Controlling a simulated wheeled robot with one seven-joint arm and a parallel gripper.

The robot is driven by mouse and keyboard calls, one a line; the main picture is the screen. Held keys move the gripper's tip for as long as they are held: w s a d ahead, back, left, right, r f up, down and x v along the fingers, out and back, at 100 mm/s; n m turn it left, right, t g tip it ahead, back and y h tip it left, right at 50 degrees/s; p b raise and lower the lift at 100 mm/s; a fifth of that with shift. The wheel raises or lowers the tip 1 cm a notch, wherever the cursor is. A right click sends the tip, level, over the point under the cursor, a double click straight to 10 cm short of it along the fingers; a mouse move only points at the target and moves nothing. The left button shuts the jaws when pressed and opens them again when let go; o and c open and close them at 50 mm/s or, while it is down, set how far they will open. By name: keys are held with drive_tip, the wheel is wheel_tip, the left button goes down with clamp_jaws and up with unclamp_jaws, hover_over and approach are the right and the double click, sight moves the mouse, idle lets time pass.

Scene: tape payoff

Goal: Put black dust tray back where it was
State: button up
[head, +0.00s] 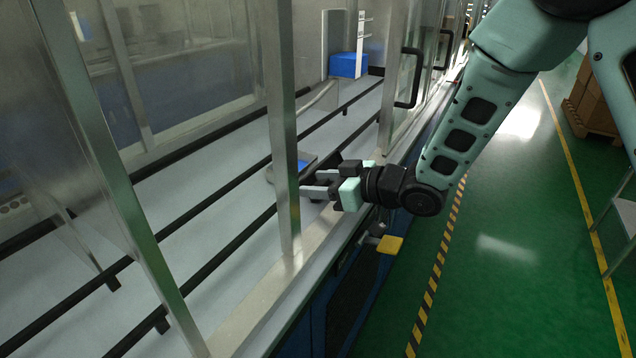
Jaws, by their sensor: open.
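My gripper (316,185) is open at the edge of the machine's opening, just right of a metal upright post. Its two fingers point left into the machine, and nothing shows between them. A small flat dark-edged piece with a blue face (303,164) lies just beyond the fingertips, partly hidden by the post. I cannot tell whether it is the black dust tray. No other clear black tray shows in this view.
The metal post (283,130) stands close to my fingertips. Black rails (215,188) run along the pale machine bed. A blue box (348,65) sits farther back inside. A yellow part (390,244) sticks out below my wrist.

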drive_tip(key=v, duration=1.1)
drive_tip(key=s+r+m+g+h+p, duration=0.1)
drive_tip(key=s+h, duration=0.3)
drive_tip(key=s, duration=0.4)
drive_tip(key=s+d+r+m+g+h+p, duration=0.1)
drive_tip(key=s+r+g+h+p, duration=0.1)
drive_tip(key=s, duration=0.7)
drive_tip(key=s+r+m+g+h+p, duration=0.1)
drive_tip(key=s+r+g+h+p, duration=0.1)
drive_tip(key=s+g+h, duration=0.3)
drive_tip(key=s, duration=0.4)
drive_tip(key=shift+d+r+m+h+p, duration=0.3)
drive_tip(key=shift+d+r+m+p, duration=0.1)
drive_tip(key=shift+o, duration=0.4)
drive_tip(key=shift+w, duration=0.1)
